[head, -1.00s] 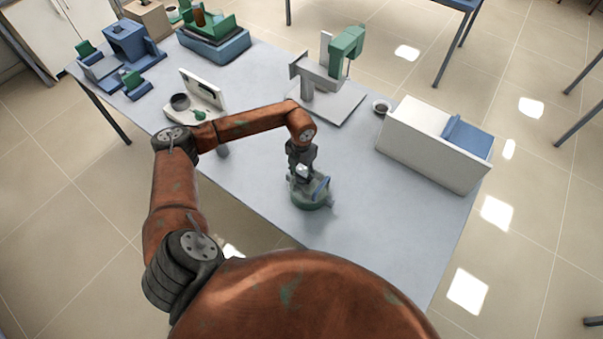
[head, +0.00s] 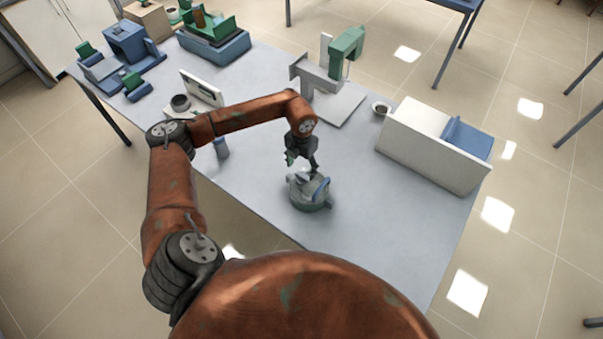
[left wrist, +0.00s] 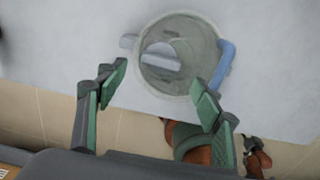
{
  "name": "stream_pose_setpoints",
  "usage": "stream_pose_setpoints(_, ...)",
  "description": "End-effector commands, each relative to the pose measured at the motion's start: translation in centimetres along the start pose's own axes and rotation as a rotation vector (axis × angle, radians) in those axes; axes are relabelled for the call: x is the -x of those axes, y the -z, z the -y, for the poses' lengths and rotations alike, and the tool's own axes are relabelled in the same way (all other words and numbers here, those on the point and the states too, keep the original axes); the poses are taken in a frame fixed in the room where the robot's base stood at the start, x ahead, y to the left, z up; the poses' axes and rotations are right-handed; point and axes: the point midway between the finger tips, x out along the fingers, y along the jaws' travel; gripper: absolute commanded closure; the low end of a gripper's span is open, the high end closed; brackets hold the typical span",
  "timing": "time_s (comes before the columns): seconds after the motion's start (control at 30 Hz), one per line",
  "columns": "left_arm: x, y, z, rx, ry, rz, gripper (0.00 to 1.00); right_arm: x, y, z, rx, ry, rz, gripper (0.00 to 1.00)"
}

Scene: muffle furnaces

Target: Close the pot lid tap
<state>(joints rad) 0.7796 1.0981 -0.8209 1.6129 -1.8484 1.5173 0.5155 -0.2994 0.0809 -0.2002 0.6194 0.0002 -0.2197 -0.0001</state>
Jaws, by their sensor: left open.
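Whether the lid is fully seated cannot be told. My right gripper is out of view.
A white box-like unit with a blue part (head: 425,150) is to the right. A green-headed stand (head: 345,103) is behind, with a small bowl (head: 381,107) beside it. A small blue-topped bottle (head: 221,149) stands left. The table right of the pot is clear.

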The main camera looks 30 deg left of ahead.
Motion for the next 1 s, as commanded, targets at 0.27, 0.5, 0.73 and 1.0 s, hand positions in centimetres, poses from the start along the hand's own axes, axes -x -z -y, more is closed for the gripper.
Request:
stream_pose_setpoints(0.27,5.5,0.0,0.0,-0.001,-0.002,0.001,0.39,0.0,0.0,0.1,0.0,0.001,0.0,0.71)
stream_pose_setpoints(0.5,7.4,0.0,0.0,0.0,-0.001,-0.001,0.39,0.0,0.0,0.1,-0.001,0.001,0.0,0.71)
stream_pose_setpoints(0.73,7.5,0.0,0.0,0.0,0.0,-0.001,0.39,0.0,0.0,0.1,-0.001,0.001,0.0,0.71)
stream_pose_setpoints(1.0,7.4,0.0,0.0,-0.001,0.0,-0.001,0.39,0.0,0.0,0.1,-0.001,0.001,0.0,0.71)
